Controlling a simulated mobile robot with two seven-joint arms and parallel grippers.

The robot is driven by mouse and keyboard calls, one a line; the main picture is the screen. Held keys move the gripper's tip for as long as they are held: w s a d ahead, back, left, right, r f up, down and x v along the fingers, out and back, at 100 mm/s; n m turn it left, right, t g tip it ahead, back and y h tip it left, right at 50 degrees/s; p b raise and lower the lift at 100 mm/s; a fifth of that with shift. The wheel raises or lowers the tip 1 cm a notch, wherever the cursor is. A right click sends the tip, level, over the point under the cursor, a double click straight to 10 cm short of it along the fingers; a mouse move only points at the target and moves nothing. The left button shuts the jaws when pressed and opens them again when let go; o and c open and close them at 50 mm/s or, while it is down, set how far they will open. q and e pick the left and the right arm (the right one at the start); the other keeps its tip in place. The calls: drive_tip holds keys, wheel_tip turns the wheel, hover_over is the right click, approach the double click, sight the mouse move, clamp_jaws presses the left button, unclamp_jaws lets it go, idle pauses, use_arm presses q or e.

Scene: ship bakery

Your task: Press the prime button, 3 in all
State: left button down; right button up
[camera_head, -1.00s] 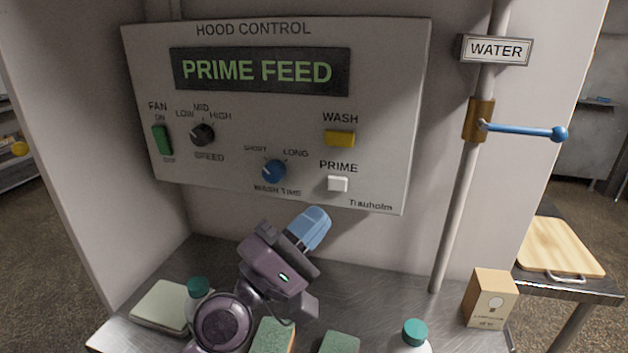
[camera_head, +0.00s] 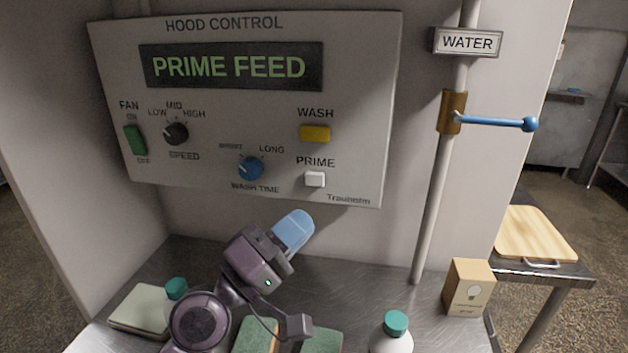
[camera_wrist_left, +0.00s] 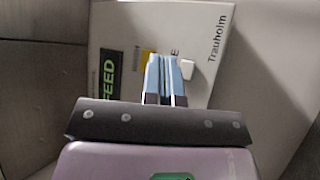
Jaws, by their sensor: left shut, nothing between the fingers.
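The white prime button (camera_head: 315,179) sits at the lower right of the hood control panel (camera_head: 225,203), under the label PRIME. The panel display (camera_head: 231,66) reads PRIME FEED in green. My left gripper (camera_head: 299,226), with blue fingers, is shut and empty, below and a little left of the button in the head view. In the left wrist view the shut fingers (camera_wrist_left: 165,72) point at the panel, and the white button (camera_wrist_left: 187,69) shows just right of their tips. A gap between the fingertips and the button seems to remain. My right gripper is not in view.
The yellow wash button (camera_head: 315,133) is above the prime button; the blue wash time knob (camera_head: 251,168) is to its left. A pipe with a blue valve lever (camera_head: 497,122) stands at right. Bottles, sponges and a small box (camera_head: 469,287) are on the metal counter.

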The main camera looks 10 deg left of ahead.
sight(315, 179)
use_arm(q)
drive_tip(key=w+b, duration=0.1)
drive_tip(key=w, duration=0.7)
drive_tip(key=shift+w, duration=0.2)
idle(0.6)
idle(0.6)
idle(0.6)
drive_tip(key=shift+w, duration=0.2)
drive_tip(key=shift+w, duration=0.2)
